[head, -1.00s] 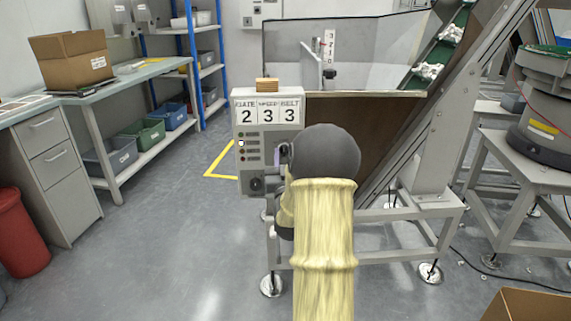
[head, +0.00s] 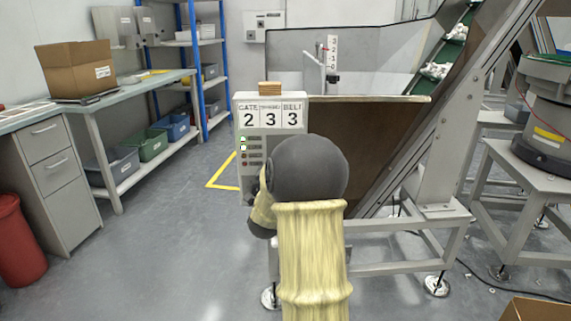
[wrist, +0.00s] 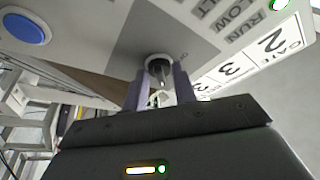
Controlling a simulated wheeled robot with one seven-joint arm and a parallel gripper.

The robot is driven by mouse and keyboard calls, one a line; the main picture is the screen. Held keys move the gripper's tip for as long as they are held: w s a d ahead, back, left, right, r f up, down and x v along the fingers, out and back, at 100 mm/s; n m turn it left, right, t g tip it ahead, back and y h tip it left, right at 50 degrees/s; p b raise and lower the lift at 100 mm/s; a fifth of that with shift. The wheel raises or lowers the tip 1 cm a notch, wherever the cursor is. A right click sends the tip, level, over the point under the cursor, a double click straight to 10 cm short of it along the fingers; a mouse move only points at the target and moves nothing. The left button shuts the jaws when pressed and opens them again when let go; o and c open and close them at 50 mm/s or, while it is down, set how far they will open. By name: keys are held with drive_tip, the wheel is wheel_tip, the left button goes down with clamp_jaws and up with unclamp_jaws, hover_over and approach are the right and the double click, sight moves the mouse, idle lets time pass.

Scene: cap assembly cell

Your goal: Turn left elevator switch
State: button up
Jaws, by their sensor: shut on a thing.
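The grey control box (head: 269,132) faces me in the head view, with GATE 2, SPEED 3 and BELT 3 cards on top. Its face also shows in the wrist view (wrist: 95,25), turned around. The dark rotary switch (wrist: 160,69) sits in a light round collar on that face. My gripper (wrist: 160,86) is shut on the switch, with one finger on each side of it. In the head view my arm hides the switch and the fingers. Whether this is the left of several switches cannot be told.
A blue button (wrist: 25,27) is on the box face, apart from my fingers. Green lamps (head: 243,144) glow on the box. The inclined conveyor (head: 455,45) and its frame stand close on the right. The floor on the left (head: 150,235) is clear.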

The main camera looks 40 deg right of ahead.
idle(0.3)
drive_tip(key=o, duration=1)
drive_tip(key=b+v, duration=0.3)
drive_tip(key=v, duration=1.4)
drive_tip(key=shift+s, duration=0.2)
drive_tip(key=shift+a, duration=0.15)
